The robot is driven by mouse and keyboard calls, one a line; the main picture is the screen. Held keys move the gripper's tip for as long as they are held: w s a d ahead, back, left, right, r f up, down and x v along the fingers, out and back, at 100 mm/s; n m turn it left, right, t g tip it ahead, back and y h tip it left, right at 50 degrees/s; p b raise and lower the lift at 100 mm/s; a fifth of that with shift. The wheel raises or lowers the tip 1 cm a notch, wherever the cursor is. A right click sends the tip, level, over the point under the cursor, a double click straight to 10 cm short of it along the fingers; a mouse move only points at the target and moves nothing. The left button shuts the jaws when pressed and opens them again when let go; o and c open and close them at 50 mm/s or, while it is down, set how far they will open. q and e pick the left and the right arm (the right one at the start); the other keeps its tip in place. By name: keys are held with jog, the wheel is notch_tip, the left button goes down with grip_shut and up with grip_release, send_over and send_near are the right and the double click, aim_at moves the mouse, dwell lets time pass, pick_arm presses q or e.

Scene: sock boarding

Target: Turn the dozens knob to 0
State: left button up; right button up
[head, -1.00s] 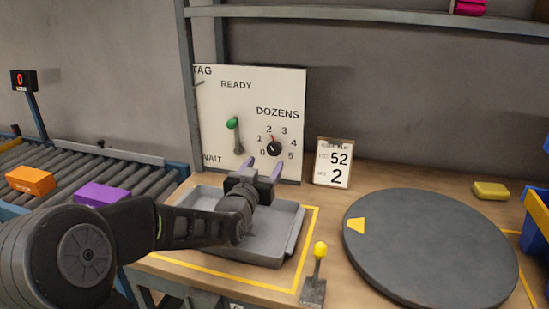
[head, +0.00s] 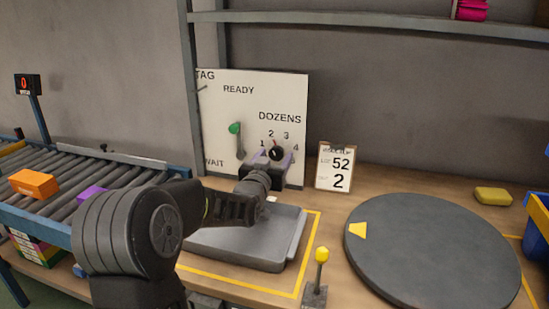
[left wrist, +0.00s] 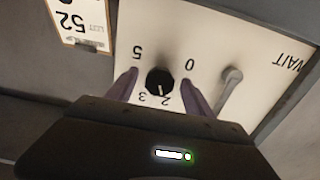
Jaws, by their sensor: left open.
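The black dozens knob (head: 277,153) is on the white panel (head: 222,112), under the word DOZENS and inside an arc of numbers. Its pointer mark is toward the 2. In the left wrist view the knob (left wrist: 160,82) shows upside down, with its mark also toward the 2. My left gripper (head: 269,160) is open in front of the panel, its purple fingers near the knob. In the left wrist view the fingers of the gripper (left wrist: 160,88) stand on either side of the knob, with gaps showing. The gripper hides the lower numbers in the head view. My right gripper is not in view.
A green-tipped lever (head: 235,129) is on the panel left of the knob. A grey tray (head: 255,253) lies below my left arm. A card reading 52 and 2 (head: 336,167), a yellow-knobbed lever (head: 321,257) and a dark turntable (head: 430,250) are to the right.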

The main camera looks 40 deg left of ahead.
pick_arm(q)
grip_shut()
dwell(0.8)
